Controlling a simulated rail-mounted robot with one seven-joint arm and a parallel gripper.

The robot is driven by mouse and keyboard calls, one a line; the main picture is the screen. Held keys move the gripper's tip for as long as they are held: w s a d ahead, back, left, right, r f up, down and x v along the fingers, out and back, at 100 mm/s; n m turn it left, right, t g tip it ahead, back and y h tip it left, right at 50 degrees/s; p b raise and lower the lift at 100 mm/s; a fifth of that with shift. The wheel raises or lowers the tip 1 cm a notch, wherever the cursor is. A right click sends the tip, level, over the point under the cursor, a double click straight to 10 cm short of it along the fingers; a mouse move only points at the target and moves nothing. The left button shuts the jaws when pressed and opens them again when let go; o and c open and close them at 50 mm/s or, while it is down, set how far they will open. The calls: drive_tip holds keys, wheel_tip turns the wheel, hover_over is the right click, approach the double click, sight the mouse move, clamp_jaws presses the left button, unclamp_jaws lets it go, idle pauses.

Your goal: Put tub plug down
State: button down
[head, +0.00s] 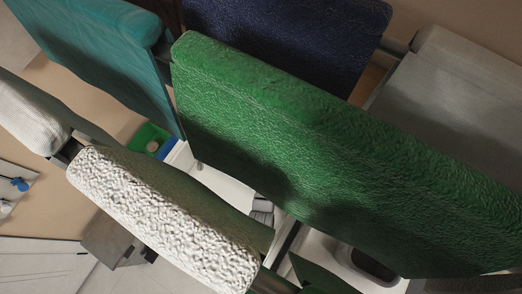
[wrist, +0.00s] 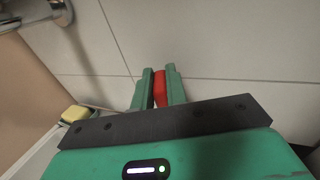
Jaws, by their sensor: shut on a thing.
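In the wrist view my gripper (wrist: 160,72) is shut on a small red piece (wrist: 160,90), which looks to be the tub plug. Its red side shows between the two green fingers; the rest is hidden by them. Pale tiles (wrist: 225,45) lie beyond the fingertips. I cannot tell how far the plug is from any surface. Neither the plug nor my gripper can be made out in the head view, where hanging cloths cover much of the scene.
A yellow sponge-like block (wrist: 75,115) sits on a pale ledge at left in the wrist view, below a chrome fitting (wrist: 62,12). In the head view, green (head: 300,140), navy (head: 290,35), teal (head: 95,50) and white (head: 165,215) cloths hang over bars.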

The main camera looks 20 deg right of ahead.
drive_tip(key=shift+f+b, duration=1.15)
drive_tip(key=shift+f, duration=0.8)
drive_tip(key=shift+f, duration=0.1)
drive_tip(key=shift+f+b, duration=0.15)
drive_tip(key=shift+b, duration=0.15)
drive_tip(key=c, duration=1.4)
unclamp_jaws()
drive_tip(key=shift+s+a+r+p, duration=0.2)
drive_tip(key=shift+r+p, duration=0.2)
drive_tip(key=shift+p, duration=0.2)
drive_tip(key=p+v, duration=0.4)
drive_tip(key=v, duration=0.7)
drive_tip(key=shift+s, duration=0.25)
drive_tip(key=shift+f, duration=0.15)
